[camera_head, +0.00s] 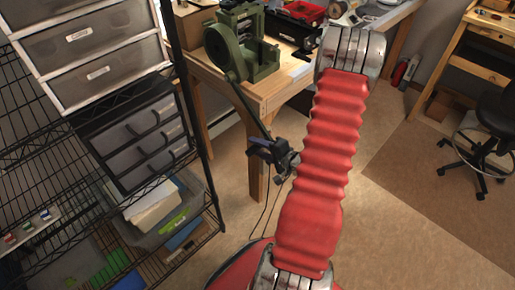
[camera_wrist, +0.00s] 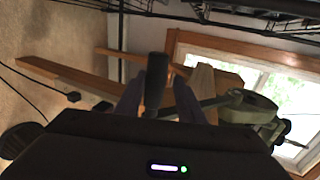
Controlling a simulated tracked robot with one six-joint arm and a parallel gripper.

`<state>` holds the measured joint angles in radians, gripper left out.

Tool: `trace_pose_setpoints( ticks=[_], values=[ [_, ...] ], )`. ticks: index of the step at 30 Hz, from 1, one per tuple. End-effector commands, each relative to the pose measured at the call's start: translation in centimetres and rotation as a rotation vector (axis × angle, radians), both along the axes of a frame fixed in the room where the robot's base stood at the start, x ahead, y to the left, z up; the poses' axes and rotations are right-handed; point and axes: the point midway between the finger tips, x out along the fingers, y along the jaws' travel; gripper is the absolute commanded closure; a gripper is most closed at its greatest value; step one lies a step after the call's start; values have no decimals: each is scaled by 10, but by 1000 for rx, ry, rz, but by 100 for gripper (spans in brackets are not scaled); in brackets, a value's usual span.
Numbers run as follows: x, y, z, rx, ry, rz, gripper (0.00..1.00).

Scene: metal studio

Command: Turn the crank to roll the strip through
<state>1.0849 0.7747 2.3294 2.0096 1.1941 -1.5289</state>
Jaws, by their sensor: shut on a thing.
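The green rolling mill (camera_head: 262,62) stands on the wooden bench, with a round green wheel on its left side. Its crank arm (camera_head: 252,108) slants down and to the right, below the bench top. My gripper (camera_head: 272,150) is at the lower end of the crank. In the wrist view the dark crank handle (camera_wrist: 155,68) stands between the two fingers of my gripper (camera_wrist: 157,97), which are shut on it. The mill (camera_wrist: 250,108) shows on the right there, with the crank arm running toward the handle. I cannot make out the strip in either view.
The wooden bench (camera_head: 224,84) has a leg close behind my gripper. A black wire shelf (camera_head: 190,110) with drawer units stands close on the left. A red tray (camera_head: 300,14) lies at the back of the bench. Open floor (camera_head: 400,215) is on the right, with a stool (camera_head: 490,120) beyond.

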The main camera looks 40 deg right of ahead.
Motion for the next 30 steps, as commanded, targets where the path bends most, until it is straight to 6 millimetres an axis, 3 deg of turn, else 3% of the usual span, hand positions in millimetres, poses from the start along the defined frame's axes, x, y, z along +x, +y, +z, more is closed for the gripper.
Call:
trace_pose_setpoints(
  ticks=[1, 15, 30],
  values=[
    [1, -7, 16, -18, -25, -4, 85],
    [-26, -10, 67, -16, -23, -9, 70],
    [-30, -9, 78, -17, -24, -6, 68]
  ],
)
